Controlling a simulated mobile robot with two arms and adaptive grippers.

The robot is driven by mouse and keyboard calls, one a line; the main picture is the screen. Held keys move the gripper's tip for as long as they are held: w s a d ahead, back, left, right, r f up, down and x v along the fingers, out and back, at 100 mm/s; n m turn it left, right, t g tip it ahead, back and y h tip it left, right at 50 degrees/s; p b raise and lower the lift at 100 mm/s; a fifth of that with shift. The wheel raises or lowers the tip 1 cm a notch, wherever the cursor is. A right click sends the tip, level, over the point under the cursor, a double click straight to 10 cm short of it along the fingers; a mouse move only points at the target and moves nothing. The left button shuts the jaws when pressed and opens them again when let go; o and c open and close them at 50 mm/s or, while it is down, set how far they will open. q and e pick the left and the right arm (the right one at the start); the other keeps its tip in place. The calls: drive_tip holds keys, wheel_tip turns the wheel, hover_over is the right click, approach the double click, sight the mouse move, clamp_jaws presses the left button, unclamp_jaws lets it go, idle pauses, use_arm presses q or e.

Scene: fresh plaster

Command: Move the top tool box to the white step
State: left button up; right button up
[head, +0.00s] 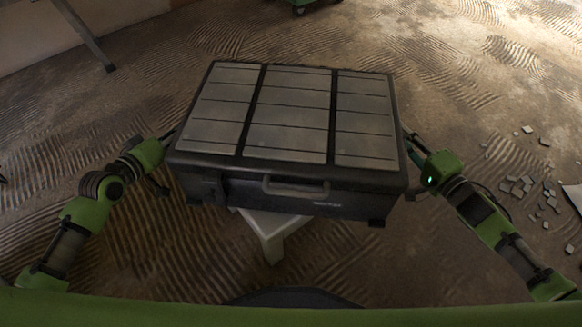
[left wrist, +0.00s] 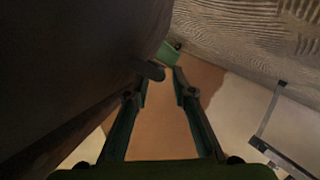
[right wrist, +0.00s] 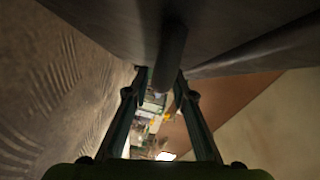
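The tool box (head: 285,115) is a large black case with grey ribbed lid panels and a front handle, upright and level in the middle of the head view. My left gripper (left wrist: 160,76) is at its left side, with the fingers closed about a dark side handle (left wrist: 150,70). My right gripper (right wrist: 160,78) is at its right side, with the fingers closed about the other side handle (right wrist: 173,55). The white step (head: 272,228) shows below the box's front edge, mostly hidden by it. I cannot tell whether the box touches the step.
Broken tile pieces (head: 525,187) lie on the ridged floor at the right. A metal leg (head: 90,38) stands at the upper left near the wall. The floor around the box is otherwise mostly clear.

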use_arm(q)
drive_tip(key=shift+s, duration=0.1)
use_arm(e)
drive_tip(key=shift+a+r, duration=0.1)
drive_tip(key=shift+s, duration=0.1)
use_arm(q)
drive_tip(key=v, duration=0.7)
drive_tip(key=shift+s, duration=0.15)
use_arm(e)
drive_tip(key=v, duration=1.2)
use_arm(q)
drive_tip(key=shift+a+r, duration=0.15)
